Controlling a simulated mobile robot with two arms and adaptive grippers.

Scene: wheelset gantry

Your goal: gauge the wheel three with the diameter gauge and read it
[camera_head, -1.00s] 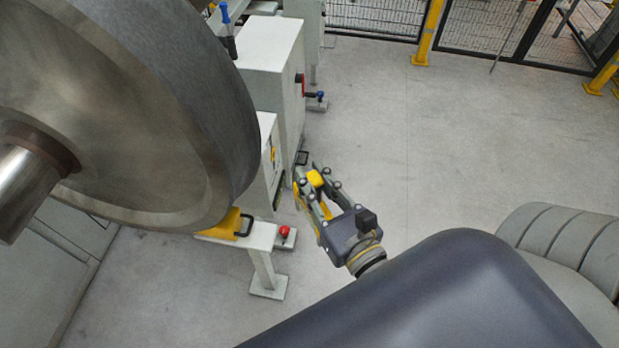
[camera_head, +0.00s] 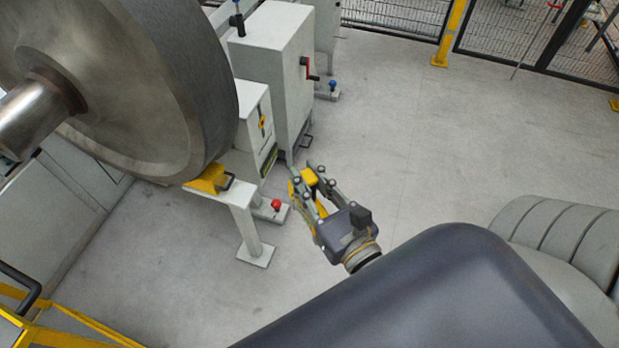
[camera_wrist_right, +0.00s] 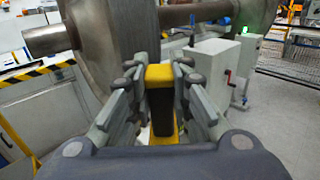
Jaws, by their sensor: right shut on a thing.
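A large steel wheel (camera_head: 165,100) with its axle stub (camera_head: 38,112) fills the upper left of the head view. It also shows in the right wrist view (camera_wrist_right: 100,45), left of the gripper. My right gripper (camera_head: 307,180) is shut on a yellow and dark tool, seemingly the diameter gauge (camera_wrist_right: 160,92). The fingers close on both sides of its dark body, with its yellow top between them. The gripper is apart from the wheel, to its lower right in the head view. The gauge's lower part and any reading are hidden. My left gripper is not in view.
A yellow chock (camera_head: 208,180) sits under the wheel on a pale stand (camera_head: 246,215), with a red button (camera_head: 276,205) beside it. A grey cabinet (camera_head: 272,60) with a red handle stands behind. Open floor (camera_head: 410,140) lies right, up to a mesh fence (camera_head: 400,14).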

